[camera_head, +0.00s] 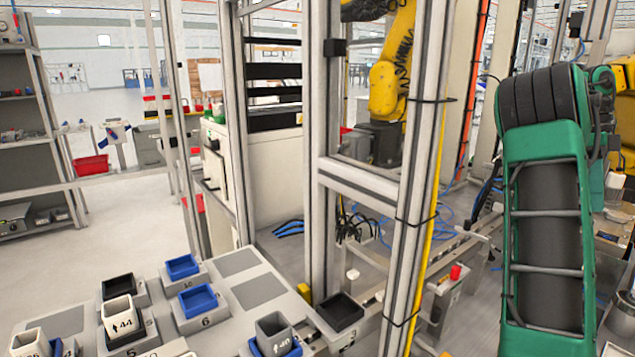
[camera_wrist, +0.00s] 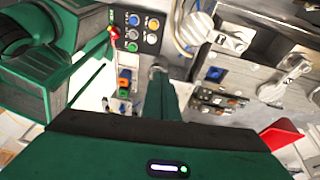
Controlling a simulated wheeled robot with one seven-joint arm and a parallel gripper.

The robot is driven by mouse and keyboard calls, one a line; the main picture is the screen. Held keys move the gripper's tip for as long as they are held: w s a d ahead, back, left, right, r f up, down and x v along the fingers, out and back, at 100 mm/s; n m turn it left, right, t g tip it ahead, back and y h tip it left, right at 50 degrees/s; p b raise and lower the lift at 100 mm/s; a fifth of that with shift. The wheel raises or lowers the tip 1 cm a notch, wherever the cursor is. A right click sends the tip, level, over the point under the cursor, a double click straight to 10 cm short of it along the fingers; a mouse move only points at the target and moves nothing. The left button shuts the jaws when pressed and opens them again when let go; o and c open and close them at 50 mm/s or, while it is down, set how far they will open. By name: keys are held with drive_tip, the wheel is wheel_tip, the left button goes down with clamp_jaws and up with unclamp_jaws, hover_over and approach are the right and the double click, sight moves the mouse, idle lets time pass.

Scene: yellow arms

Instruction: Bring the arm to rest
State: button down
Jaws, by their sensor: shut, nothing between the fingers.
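My gripper (camera_wrist: 160,80) shows in the wrist view as a green body across the bottom, with narrow green fingers close together pointing up the picture. It is shut and holds nothing. It is above a metal work surface with a button panel (camera_wrist: 141,32); I cannot tell how far above. In the head view my green arm fills the right side, folded near the camera, and the gripper does not show there.
At the lower left is a grey table (camera_head: 238,263) with blue and black bins. A metal frame post (camera_head: 322,150) stands mid-view, a yellow robot arm (camera_head: 388,85) behind it. A red bin (camera_wrist: 282,134) shows in the wrist view. Grey floor lies open at left.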

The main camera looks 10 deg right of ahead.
drive_tip(key=s+a+f+n+t, duration=0.1)
drive_tip(key=s+a+f+n, duration=0.4)
drive_tip(key=a+n, duration=0.3)
drive_tip(key=s+a+f+n+t, duration=0.1)
drive_tip(key=s+a+f+n, duration=0.4)
drive_tip(key=a, duration=1.1)
drive_tip(key=s+a+f+n+t, duration=0.1)
drive_tip(key=s+a+f+n, duration=0.4)
drive_tip(key=a+n, duration=0.6)
wheel_tip(320, 180, down, 2)
drive_tip(key=shift+a+f+t+y, duration=0.1)
drive_tip(key=shift+a+t+y, duration=0.2)
drive_tip(key=shift+a, duration=0.3)
drive_tip(key=shift+d, duration=0.1)
